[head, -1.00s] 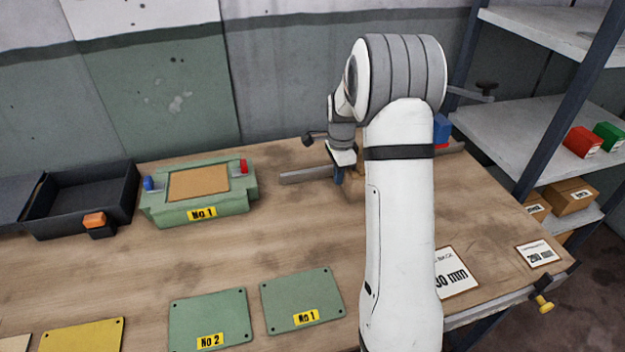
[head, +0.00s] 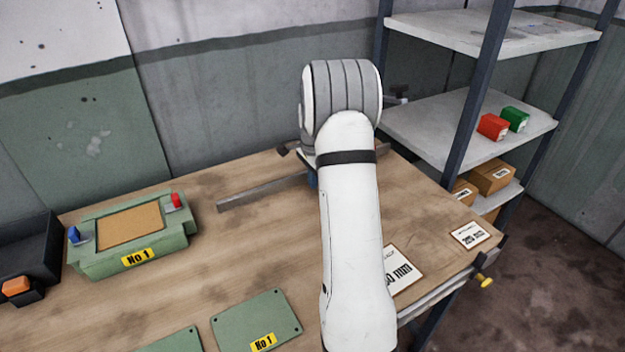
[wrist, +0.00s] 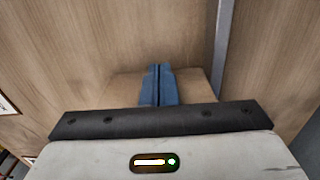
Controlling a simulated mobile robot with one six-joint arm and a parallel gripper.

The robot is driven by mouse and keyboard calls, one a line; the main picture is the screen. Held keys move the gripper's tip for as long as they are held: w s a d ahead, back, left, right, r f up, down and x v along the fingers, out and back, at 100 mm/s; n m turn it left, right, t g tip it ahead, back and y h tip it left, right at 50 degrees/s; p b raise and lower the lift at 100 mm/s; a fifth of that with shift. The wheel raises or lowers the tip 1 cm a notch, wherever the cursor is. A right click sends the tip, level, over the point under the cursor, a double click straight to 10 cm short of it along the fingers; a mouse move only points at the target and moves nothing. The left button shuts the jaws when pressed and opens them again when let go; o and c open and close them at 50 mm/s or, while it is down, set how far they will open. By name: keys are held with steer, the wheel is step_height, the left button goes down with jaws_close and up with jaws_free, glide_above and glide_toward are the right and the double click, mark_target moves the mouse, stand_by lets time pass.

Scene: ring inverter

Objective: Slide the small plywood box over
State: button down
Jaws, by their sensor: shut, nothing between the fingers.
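The small plywood box (wrist: 122,90) shows in the wrist view as a tan shape behind and to both sides of my fingers. Its middle is hidden by the fingers and its near part by the gripper body. My gripper (wrist: 158,68) has its two blue fingers pressed together with nothing between them. The fingertips overlap the box in the picture; I cannot tell whether they touch it. In the head view, only a bit of the blue finger (head: 312,179) shows beside my arm, and the box is hidden behind the arm.
A grey metal rail (head: 262,192) lies along the back of the wooden bench; it runs right of the box in the wrist view (wrist: 220,50). A green No 1 unit (head: 132,232) stands left. A printed card (head: 397,268) lies right of my arm. Shelves (head: 455,130) stand right.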

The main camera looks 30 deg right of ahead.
steer(key=a, duration=0.3)
steer(key=shift+a+r, duration=0.4)
step_height(320, 180, up, 9)
steer(key=s+a+r+n+t, duration=0.1)
steer(key=s+a+r+n, duration=0.25)
steer(key=s+a, duration=0.25)
steer(key=s+a+r+n, duration=0.3)
steer(key=s+a+n, duration=0.2)
steer(key=s+a, duration=0.1)
steer(key=s+a+f+n, duration=0.1)
steer(key=s+a+n, duration=0.3)
steer(key=s, duration=0.4)
steer(key=s+a+f+n+t, duration=0.1)
steer(key=s+a+f+n, duration=0.1)
steer(key=s+n, duration=0.3)
steer(key=s+a, duration=0.1)
steer(key=s, duration=0.3)
steer(key=shift+s+a+f+n+t+b, duration=0.2)
steer(key=shift+a+n+t+b, duration=0.1)
steer(key=shift+a+n+b, duration=0.1)
